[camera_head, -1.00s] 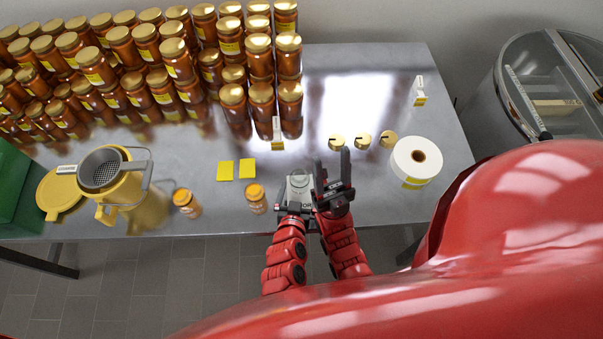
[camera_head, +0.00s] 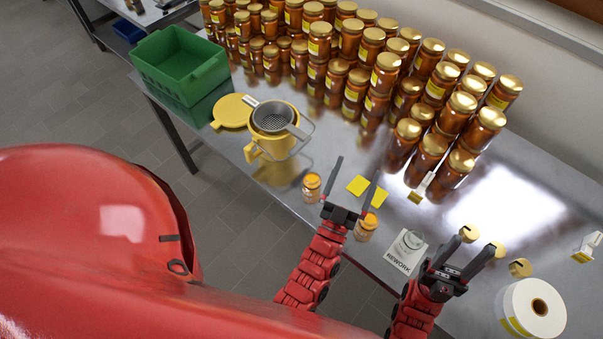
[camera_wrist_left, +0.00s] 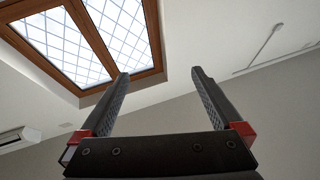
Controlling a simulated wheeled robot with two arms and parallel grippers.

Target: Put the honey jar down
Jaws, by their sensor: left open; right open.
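My left gripper (camera_head: 354,180) is open and empty, its fingers pointing up over the table's front part, between two small jars. It also shows open in the left wrist view (camera_wrist_left: 160,76), with nothing between its fingers. One small orange-lidded jar (camera_head: 311,188) stands left of it; another (camera_head: 366,228) stands close to its right. My right gripper (camera_head: 466,256) is open, with no jar between its fingers. A clear, greyish jar (camera_head: 411,240) stands on the white REWORK card (camera_head: 402,263), between the grippers. Many amber honey jars (camera_head: 428,152) with gold lids stand stacked at the back.
Yellow labels (camera_head: 358,185) lie behind the left gripper. A yellow bucket with a sieve (camera_head: 272,120) and a green crate (camera_head: 180,65) stand left. Loose gold lids (camera_head: 520,268) and a white label roll (camera_head: 531,309) are at the right. The steel table (camera_head: 515,215) has bare room right of the stacks.

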